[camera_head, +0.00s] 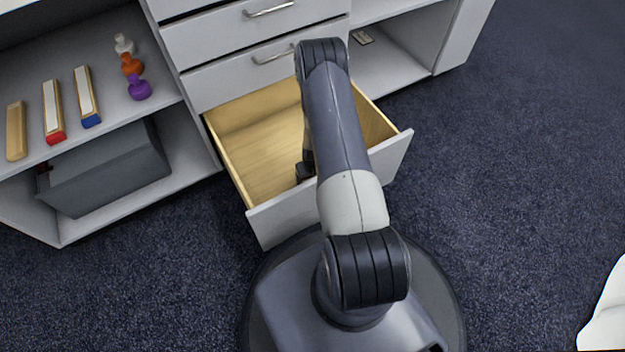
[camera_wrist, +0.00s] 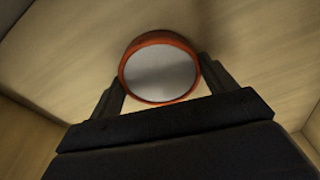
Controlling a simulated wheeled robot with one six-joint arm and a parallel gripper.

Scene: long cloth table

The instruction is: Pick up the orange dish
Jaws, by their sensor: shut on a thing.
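The orange dish (camera_wrist: 160,70) is round, with an orange rim and a pale grey face, and it shows in the wrist view against a light wood surface. My gripper (camera_wrist: 162,88) has a dark finger on each side of the dish and is shut on it. In the head view, part of my gripper (camera_head: 305,170) shows as a dark shape inside the open wooden drawer (camera_head: 245,160). The dish is not visible there, hidden by my arm. I cannot tell whether the dish still touches the drawer floor.
The drawer's front panel (camera_head: 285,215) and side walls surround my gripper. Closed drawers (camera_head: 225,40) are above. The left shelf holds an orange figure (camera_head: 131,64), a purple figure (camera_head: 139,88) and several bars. A grey box (camera_head: 105,170) sits below. Carpet (camera_head: 510,170) at right is clear.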

